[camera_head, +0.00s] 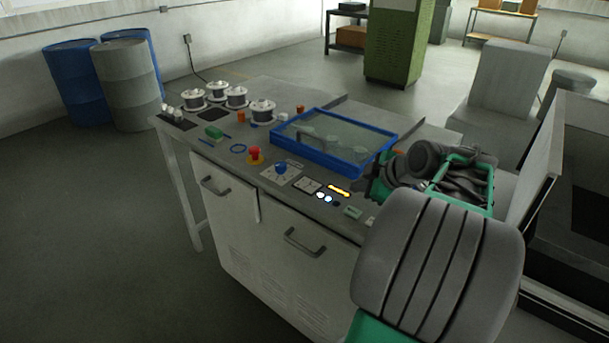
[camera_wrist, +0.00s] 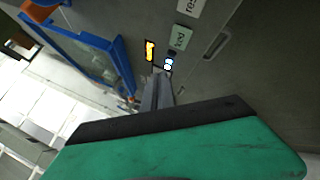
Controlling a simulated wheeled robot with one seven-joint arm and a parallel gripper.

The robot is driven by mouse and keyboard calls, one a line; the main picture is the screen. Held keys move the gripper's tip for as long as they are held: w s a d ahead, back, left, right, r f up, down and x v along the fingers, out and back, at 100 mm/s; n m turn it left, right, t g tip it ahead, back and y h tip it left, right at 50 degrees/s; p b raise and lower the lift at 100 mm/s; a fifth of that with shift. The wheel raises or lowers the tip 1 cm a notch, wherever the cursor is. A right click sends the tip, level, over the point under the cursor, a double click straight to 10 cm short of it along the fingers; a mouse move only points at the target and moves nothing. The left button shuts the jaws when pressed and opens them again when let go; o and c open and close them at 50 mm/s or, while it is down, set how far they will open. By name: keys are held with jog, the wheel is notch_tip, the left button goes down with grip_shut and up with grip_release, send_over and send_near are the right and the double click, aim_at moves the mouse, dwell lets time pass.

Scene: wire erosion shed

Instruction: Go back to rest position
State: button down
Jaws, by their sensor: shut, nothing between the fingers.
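My gripper (camera_wrist: 160,77) shows in the wrist view, its two grey fingers together and nothing visible between them. The fingertips appear close to the small round lights (camera_wrist: 168,62) of the bench panel; whether they touch it I cannot tell. In the head view my arm reaches in from the lower right over the right end of the workbench (camera_head: 262,203). There the arm links largely hide the gripper.
A blue-framed glass lid (camera_head: 335,142) lies beside the arm on the bench. A red mushroom button (camera_head: 254,154), a blue knob (camera_head: 281,168) and several wire spools (camera_head: 236,97) stand left of it. A dark open machine (camera_head: 575,200) stands at right. Floor at left (camera_head: 90,240) is clear.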

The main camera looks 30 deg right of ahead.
jog(key=w+a+f+m+g, duration=0.2)
jog(key=a+m+g, duration=0.1)
jog(key=a, duration=1.3)
jog(key=s+a+f+m+g, duration=0.1)
jog(key=s+a+f+m, duration=0.1)
jog(key=s+a, duration=0.4)
jog(key=s+a+f+m+g+p, duration=0.1)
jog(key=s+a+m, duration=0.3)
jog(key=a, duration=0.5)
jog(key=shift+s+f+g, duration=0.5)
jog(key=shift+s+f, duration=0.2)
jog(key=shift+s, duration=0.15)
jog(key=shift+a, duration=0.1)
dwell(2.5)
